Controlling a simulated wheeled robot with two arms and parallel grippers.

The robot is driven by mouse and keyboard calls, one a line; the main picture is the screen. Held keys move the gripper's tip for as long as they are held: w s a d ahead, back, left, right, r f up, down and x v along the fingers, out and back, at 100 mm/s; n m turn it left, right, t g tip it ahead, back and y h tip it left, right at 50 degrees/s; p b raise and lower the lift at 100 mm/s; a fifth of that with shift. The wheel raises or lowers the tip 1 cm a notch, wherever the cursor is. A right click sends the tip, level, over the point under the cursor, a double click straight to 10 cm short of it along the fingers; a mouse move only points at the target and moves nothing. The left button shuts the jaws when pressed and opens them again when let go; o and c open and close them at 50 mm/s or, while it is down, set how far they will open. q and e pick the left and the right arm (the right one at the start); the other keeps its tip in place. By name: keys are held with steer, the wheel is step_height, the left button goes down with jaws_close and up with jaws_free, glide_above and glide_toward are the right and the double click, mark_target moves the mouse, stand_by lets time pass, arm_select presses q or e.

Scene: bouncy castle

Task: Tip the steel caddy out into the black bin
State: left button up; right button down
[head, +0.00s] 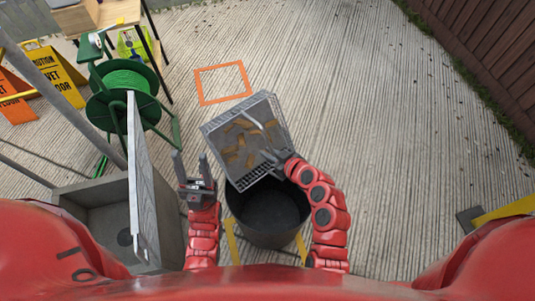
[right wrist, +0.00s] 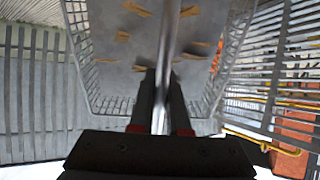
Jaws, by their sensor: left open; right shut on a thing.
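The steel caddy (head: 209,139) is a grey mesh-walled tray with several orange-brown pieces lying in it. In the head view it is held over the far side of the black bin (head: 268,218), hiding part of the bin's far rim. My right gripper (head: 283,158) is shut on the caddy's bar handle; in the right wrist view the bar runs between its fingers (right wrist: 163,100), with the caddy's mesh wall (right wrist: 90,85) beyond. The inside of the bin looks dark, with nothing seen in it. My left gripper (head: 187,165) is open and empty, left of the bin.
A grey open box (head: 88,190) with an upright panel (head: 140,180) stands left of the bin. A green hose reel (head: 125,85) and yellow caution sign (head: 55,75) are at the upper left. An orange square outline (head: 222,83) marks the decking.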

steer(key=shift+s+d+f+t+y+b, duration=0.15)
steer(key=shift+s+d+t+y+b, duration=0.6)
steer(key=shift+b, duration=3.55)
steer(key=s+b, duration=0.1)
steer(key=b, duration=0.3)
steer(key=s+d+t+b, duration=0.1)
steer(key=b, duration=0.3)
steer(key=shift+d+f+y+b, duration=0.3)
steer(key=shift+y+b, duration=0.05)
steer(key=shift+b, duration=0.05)
steer(key=s+d+t+y+b, duration=0.1)
steer(key=b, duration=0.4)
steer(key=shift+s+d+f, duration=0.1)
steer(key=shift+f, duration=0.25)
steer(key=shift+s+d+f+t+b, duration=0.1)
steer(key=shift+s+d+t+b, duration=0.2)
steer(key=shift+b, duration=0.4)
steer(key=shift+y, duration=0.3)
